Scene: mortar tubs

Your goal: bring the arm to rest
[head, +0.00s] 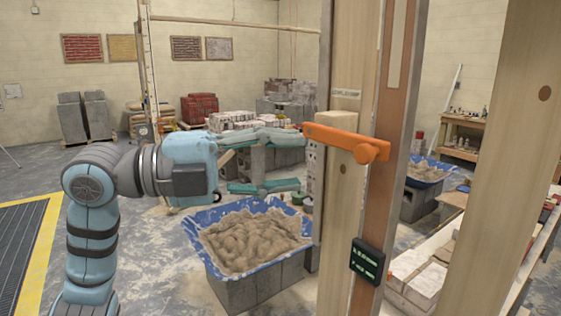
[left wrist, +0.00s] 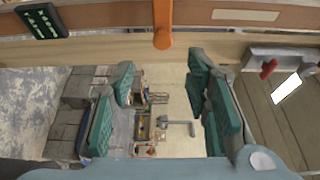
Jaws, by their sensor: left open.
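My left arm is blue and grey and comes in from the left in the head view. My left gripper (head: 298,161) has teal fingers, one above the other, spread wide apart with nothing between them. Its tips point right, towards a wooden post (head: 345,215), and a gap seems to lie between them and the post. In the left wrist view the open fingers (left wrist: 160,85) show left and right, with the wood beyond their tips. My right gripper is not in view.
An orange lever (head: 345,140) and a dark box with green marks (head: 367,261) are on the woodwork. A blue-lined tub of mortar (head: 215,262) stands on grey blocks below the gripper. Another tub (head: 427,172) is behind the post. Open floor lies at left.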

